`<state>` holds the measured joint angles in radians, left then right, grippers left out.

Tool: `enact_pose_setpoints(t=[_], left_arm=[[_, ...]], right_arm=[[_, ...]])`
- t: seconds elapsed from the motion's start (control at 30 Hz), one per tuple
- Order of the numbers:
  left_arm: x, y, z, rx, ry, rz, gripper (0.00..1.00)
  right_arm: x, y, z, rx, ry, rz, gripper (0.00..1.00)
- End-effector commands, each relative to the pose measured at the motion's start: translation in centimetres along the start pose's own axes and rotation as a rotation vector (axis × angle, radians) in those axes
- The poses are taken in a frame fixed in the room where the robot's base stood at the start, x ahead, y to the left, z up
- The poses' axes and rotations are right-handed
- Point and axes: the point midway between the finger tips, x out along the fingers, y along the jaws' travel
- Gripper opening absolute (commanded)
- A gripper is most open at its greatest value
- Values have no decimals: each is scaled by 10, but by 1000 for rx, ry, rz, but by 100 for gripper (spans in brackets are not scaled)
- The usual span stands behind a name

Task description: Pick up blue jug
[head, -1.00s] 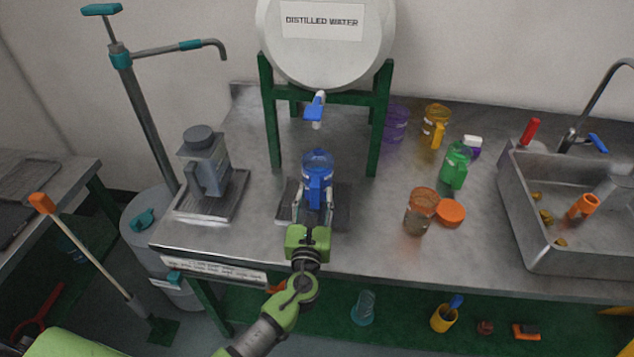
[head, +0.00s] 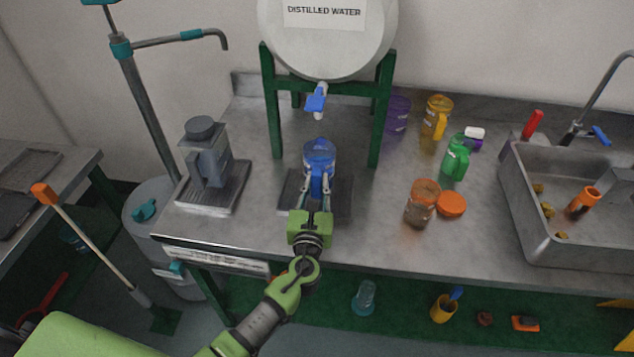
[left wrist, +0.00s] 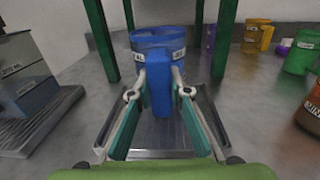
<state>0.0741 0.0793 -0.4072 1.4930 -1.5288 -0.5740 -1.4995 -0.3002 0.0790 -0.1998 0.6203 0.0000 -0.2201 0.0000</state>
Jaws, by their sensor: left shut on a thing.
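The blue jug (head: 320,156) is upright below the blue tap of the distilled water tank, over a dark metal tray. My left gripper (head: 315,187) is shut on the jug's handle. In the left wrist view the jug (left wrist: 158,38) faces the camera, with its handle between the two fingertips (left wrist: 159,92). Whether the jug's base touches the tray cannot be told, as the gripper and handle hide it. My right gripper is in neither view.
The distilled water tank (head: 325,45) stands on a green frame (head: 381,110) around and behind the jug. A grey jug (head: 207,160) is to the left.

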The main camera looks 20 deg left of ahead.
Motion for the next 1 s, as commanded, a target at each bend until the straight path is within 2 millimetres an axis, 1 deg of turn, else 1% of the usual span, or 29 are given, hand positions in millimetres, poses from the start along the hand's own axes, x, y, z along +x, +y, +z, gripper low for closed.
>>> enact_pose_setpoints(t=[0.03,0.17,0.27,0.3,0.43,0.47,0.5,0.6,0.7,0.8,0.9,1.0], left_arm=[[0,0,10,-4,-6,0,0],[0,0,33,-5,-8,0,0],[-21,-2,54,-7,-5,-2,0],[-29,-3,64,-6,-6,-2,0],[-54,-4,94,-7,-6,-2,0],[-63,-6,91,-4,-2,-3,0],[-74,-6,95,-5,-3,-3,0],[-95,-8,104,-4,-3,-2,0],[-113,-9,112,-3,-3,-1,0],[-126,-10,119,-3,-5,-1,0],[-135,-11,123,-2,-5,-1,0],[-139,-11,125,-1,-5,0,0]], right_arm=[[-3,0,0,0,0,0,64],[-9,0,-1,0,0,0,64],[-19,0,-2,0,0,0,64],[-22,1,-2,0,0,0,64],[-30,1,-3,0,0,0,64],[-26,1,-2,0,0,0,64],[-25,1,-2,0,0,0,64],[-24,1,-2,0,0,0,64],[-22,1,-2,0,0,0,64],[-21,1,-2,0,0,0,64],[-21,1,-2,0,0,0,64],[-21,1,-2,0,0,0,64]])
